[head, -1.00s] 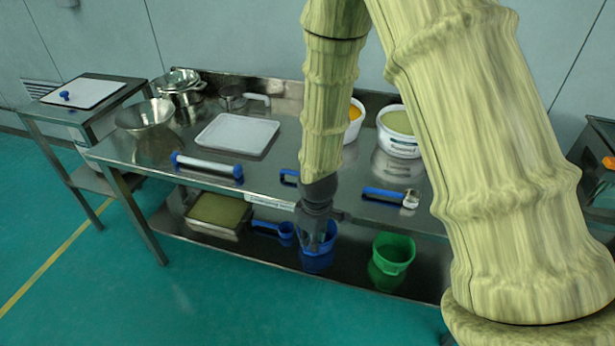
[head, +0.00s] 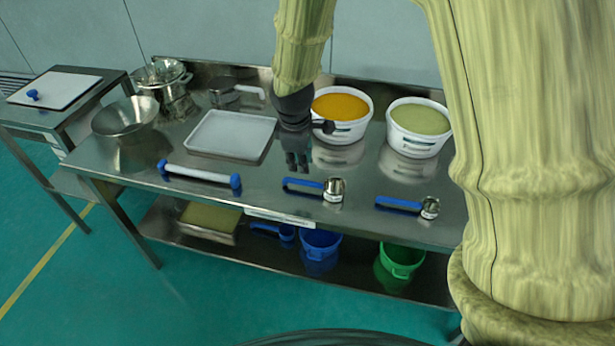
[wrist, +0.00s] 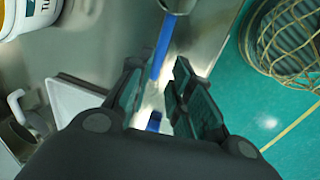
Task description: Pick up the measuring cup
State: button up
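Two metal cups with blue handles lie on the steel table. The larger measuring cup (head: 335,189) is near the table's middle front, its handle (head: 303,184) pointing left. A smaller cup (head: 430,207) lies to its right. My gripper (head: 297,166) points down above the table, just behind the larger cup's handle in the head view. In the wrist view, my gripper (wrist: 155,95) is open and empty, fingers apart. A blue handle (wrist: 160,48) shows beyond the fingertips, its metal cup (wrist: 178,5) cut off at the top edge.
A white tray (head: 203,152) and a blue-ended bar (head: 200,174) lie to the left. Tubs of orange (head: 341,131) and pale green contents (head: 416,143) stand behind. Metal bowls are at the back left. The lower shelf holds a blue bucket (head: 320,245) and a green bucket (head: 400,258).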

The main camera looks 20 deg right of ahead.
send_over(298, 180)
jog(key=s, duration=0.1)
notch_tip(298, 180, down, 4)
jog(key=shift+s+a+f, duration=0.1)
jog(key=shift+f, duration=0.15)
jog(key=shift+f+p, duration=0.3)
jog(key=shift+f, duration=0.05)
jog(key=f, duration=0.1)
jog(key=w+f+p, duration=0.1)
jog(key=f, duration=0.1)
jog(key=shift+w+f, duration=0.1)
jog(key=shift+f, duration=0.9)
grip_shut()
